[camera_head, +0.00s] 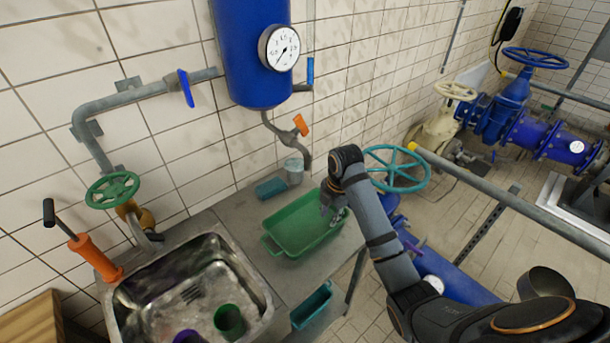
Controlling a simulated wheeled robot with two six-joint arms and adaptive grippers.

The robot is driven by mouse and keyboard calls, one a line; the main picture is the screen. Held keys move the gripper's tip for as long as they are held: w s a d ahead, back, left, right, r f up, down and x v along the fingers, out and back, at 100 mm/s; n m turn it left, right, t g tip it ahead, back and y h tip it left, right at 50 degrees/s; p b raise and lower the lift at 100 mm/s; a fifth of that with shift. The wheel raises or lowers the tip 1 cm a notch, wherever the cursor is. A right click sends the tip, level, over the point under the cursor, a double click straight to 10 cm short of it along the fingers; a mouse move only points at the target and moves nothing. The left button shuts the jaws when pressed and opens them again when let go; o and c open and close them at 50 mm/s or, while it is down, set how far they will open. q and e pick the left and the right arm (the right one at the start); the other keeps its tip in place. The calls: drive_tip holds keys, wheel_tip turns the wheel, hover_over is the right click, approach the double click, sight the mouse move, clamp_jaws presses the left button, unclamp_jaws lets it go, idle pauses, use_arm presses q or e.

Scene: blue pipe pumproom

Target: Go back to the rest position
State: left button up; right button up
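My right arm comes in from the lower right. My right gripper (334,207) points down over the right end of the green tray (290,247). The gripper's fingers are small and partly hidden by its own wrist, so I cannot tell whether they are open or shut. I see no object clearly held in them. I cannot tell whether they touch the tray. My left gripper is not in view.
The metal sink (140,305) holds a green cup (229,321) and a purple cup (187,337). A teal handwheel (420,186) and a grey rail (500,197) stand close to my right arm.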

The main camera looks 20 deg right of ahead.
drive_tip(key=s+a+f+m+t+h, duration=0.1)
drive_tip(key=s+f+m, duration=0.1)
drive_tip(key=s+m, duration=0.8)
drive_tip(key=s+a+f+m+t, duration=0.1)
drive_tip(key=s+a+f+m, duration=0.15)
drive_tip(key=s+m, duration=0.8)
drive_tip(key=s+d+f+g, duration=0.1)
drive_tip(key=d+f, duration=0.1)
drive_tip(key=f, duration=1.1)
drive_tip(key=s+d+f, duration=0.1)
drive_tip(key=f, duration=1.1)
drive_tip(key=s+d+f+g+b, duration=0.1)
drive_tip(key=s+f, duration=1.8)
drive_tip(key=shift+s+d+f+m+b, duration=0.2)
drive_tip(key=shift+d+f+m+b, duration=0.15)
drive_tip(key=shift+m, duration=0.1)
drive_tip(key=shift+r, duration=0.1)
